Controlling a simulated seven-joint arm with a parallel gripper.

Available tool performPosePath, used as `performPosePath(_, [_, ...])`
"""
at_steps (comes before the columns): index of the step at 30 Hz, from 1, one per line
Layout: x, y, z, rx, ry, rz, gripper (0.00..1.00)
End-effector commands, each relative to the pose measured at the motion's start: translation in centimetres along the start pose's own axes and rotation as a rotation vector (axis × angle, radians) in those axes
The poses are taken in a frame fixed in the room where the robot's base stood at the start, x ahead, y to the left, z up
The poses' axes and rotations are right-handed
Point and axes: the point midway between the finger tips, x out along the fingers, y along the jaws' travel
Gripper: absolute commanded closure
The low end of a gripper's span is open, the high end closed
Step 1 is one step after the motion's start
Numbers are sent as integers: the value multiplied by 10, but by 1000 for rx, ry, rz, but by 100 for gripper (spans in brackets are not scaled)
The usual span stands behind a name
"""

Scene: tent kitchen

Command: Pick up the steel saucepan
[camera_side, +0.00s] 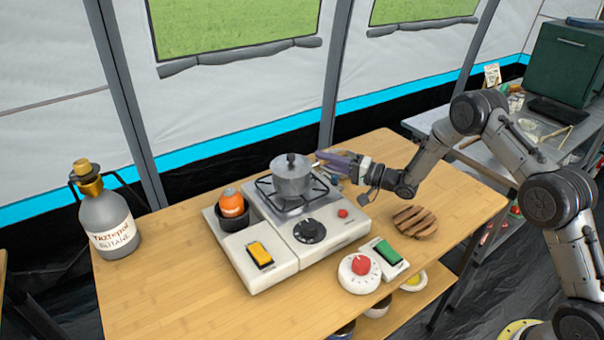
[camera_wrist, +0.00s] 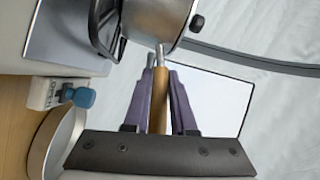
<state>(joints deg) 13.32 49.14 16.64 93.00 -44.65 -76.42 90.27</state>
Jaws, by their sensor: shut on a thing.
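The steel saucepan (camera_side: 291,180) has a lid with a dark knob and sits over the burner grate (camera_side: 262,190) of the white stove; whether it touches the grate I cannot tell. It looks upright. My gripper (camera_side: 337,163) comes in from the right, at the saucepan's handle side. In the wrist view the saucepan (camera_wrist: 157,18) is at the top, and its wooden handle (camera_wrist: 158,100) runs between the purple fingers of my gripper (camera_wrist: 165,75), which are shut on it.
The stove carries a black knob (camera_side: 309,230), a yellow switch (camera_side: 260,253) and an orange object (camera_side: 231,203) in a black cup. A white timer (camera_side: 359,271), green switch (camera_side: 388,252) and wooden trivet (camera_side: 415,221) lie in front. A gas bottle (camera_side: 108,225) stands left.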

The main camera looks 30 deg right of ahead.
Motion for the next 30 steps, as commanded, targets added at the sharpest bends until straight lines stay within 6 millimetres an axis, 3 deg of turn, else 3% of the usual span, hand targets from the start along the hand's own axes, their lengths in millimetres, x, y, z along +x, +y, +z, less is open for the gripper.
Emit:
performPosePath(14, [1,-12,-4,-4,2,-8,100])
performPosePath(19, [0,-39,-10,-5,2,-9,100])
performPosePath(30, [-57,-109,6,-2,3,-5,100])
